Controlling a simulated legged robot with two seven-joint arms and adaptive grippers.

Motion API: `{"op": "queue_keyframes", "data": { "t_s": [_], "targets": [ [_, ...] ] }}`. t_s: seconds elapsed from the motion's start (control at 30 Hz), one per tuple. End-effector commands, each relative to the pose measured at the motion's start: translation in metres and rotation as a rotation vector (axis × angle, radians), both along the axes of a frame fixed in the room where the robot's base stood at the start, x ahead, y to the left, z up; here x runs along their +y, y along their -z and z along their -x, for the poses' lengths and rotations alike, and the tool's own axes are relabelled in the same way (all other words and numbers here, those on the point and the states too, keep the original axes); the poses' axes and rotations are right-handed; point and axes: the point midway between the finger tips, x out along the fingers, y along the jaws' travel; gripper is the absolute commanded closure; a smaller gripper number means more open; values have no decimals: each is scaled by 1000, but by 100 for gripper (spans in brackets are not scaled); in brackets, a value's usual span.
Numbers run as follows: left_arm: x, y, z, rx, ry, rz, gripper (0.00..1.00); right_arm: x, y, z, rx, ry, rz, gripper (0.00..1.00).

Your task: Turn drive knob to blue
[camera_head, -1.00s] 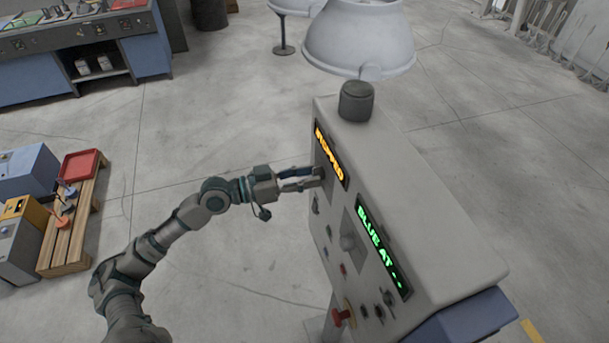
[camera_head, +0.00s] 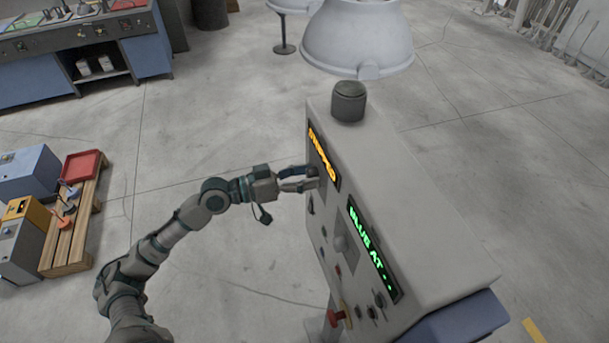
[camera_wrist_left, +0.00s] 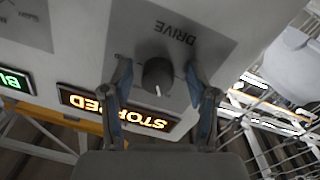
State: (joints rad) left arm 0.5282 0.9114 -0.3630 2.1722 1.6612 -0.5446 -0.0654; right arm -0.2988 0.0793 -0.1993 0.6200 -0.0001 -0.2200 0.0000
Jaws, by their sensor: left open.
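The dark round drive knob (camera_wrist_left: 158,76) sits on a grey plate marked DRIVE, with a pale pointer line on it, in the left wrist view. My left gripper (camera_wrist_left: 157,68) is open, with one finger on each side of the knob; I cannot tell whether they touch it. In the head view my left gripper (camera_head: 314,178) is at the upper left face of the console (camera_head: 420,220), and the drive knob is hidden there. The orange display (camera_wrist_left: 118,108) reads STOPPED. The green display (camera_head: 372,248) reads BLUE AT with dashes. My right gripper is not in view.
A wooden pallet (camera_head: 70,235) with boxes stands at left. The floor between is clear.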

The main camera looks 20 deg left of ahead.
Motion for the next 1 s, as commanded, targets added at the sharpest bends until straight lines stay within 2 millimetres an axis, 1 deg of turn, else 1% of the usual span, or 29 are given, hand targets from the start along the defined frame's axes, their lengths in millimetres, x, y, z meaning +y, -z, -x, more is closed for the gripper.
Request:
{"op": "queue_keyframes", "data": {
  "t_s": [0.17, 0.27, 0.5, 0.6, 0.8, 1.0],
  "targets": [
    [9, 1, 4, 3, -2, 1, 41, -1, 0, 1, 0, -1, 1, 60],
    [22, 2, 11, 4, -3, -1, 41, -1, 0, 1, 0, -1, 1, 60],
    [61, 4, 34, 9, -2, 1, 41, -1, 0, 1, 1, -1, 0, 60],
    [74, 4, 43, 7, -1, -2, 41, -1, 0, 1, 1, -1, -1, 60],
    [91, 3, 53, 6, 1, -2, 41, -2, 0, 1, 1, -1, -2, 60],
    [98, 2, 57, 4, 1, -2, 41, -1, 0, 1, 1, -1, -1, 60]
  ]
}}
